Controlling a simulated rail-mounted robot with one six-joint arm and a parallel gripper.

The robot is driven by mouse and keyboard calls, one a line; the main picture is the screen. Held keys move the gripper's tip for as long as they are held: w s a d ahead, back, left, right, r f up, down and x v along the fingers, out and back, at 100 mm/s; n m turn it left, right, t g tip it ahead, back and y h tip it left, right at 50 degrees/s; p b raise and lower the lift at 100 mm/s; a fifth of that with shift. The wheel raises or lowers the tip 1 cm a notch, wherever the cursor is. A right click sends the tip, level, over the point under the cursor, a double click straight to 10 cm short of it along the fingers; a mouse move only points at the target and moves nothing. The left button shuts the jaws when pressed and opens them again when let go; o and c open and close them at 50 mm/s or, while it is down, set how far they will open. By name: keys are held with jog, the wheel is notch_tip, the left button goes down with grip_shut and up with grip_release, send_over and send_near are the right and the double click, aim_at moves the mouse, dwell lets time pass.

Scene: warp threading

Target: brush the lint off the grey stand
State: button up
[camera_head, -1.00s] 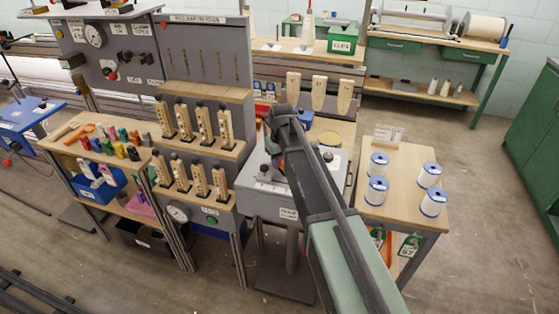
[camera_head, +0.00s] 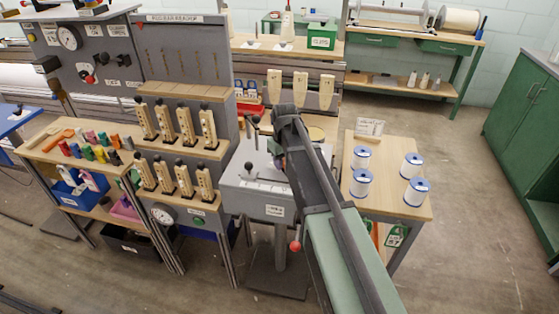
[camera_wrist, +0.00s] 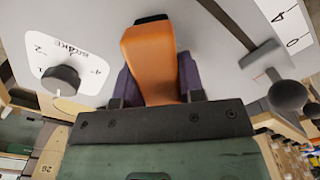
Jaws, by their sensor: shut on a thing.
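The grey stand (camera_head: 240,195) is a grey box with a lever and a black knob on top, left of my arm in the head view. Its pale top (camera_wrist: 215,60) fills much of the wrist view, with a dial marked "brake" and a dark lever. My gripper's purplish fingers are shut on an orange handle (camera_wrist: 150,60), which looks like a brush's; its far end is dark and lies close over the stand's top. I cannot tell whether it touches. I make out no lint.
A rack of wooden pegs (camera_head: 185,125) stands close left of the stand. A side table (camera_head: 388,205) with several white spools is on the right. A red-balled lever (camera_head: 295,245) hangs at the stand's front. The floor at right is open.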

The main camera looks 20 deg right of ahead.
aim_at(264, 165)
jog(key=d, duration=0.1)
jog(key=s+d, duration=0.1)
jog(key=d, duration=0.1)
jog(key=shift+s, duration=0.2)
jog(key=shift+f, duration=0.15)
jog(key=shift+c, duration=0.3)
jog(key=shift+w+a+r, duration=0.1)
jog(key=shift+w+a, duration=0.45)
jog(key=shift+a, duration=0.4)
jog(key=shift+w+a+r, duration=0.1)
jog(key=shift+w+a, duration=0.4)
jog(key=shift+a, duration=0.45)
jog(key=shift+w+a+r, duration=0.1)
jog(key=shift+w+a, duration=0.45)
jog(key=shift+a, duration=0.4)
jog(key=shift+w+a+f, duration=0.1)
jog(key=shift+w+a, duration=0.35)
jog(key=shift+a, duration=0.35)
jog(key=shift+w+a+f, duration=0.1)
jog(key=shift+w+a, duration=0.35)
jog(key=shift+a, duration=0.35)
notch_tip(264, 165, up, 6)
jog(key=p, duration=0.6)
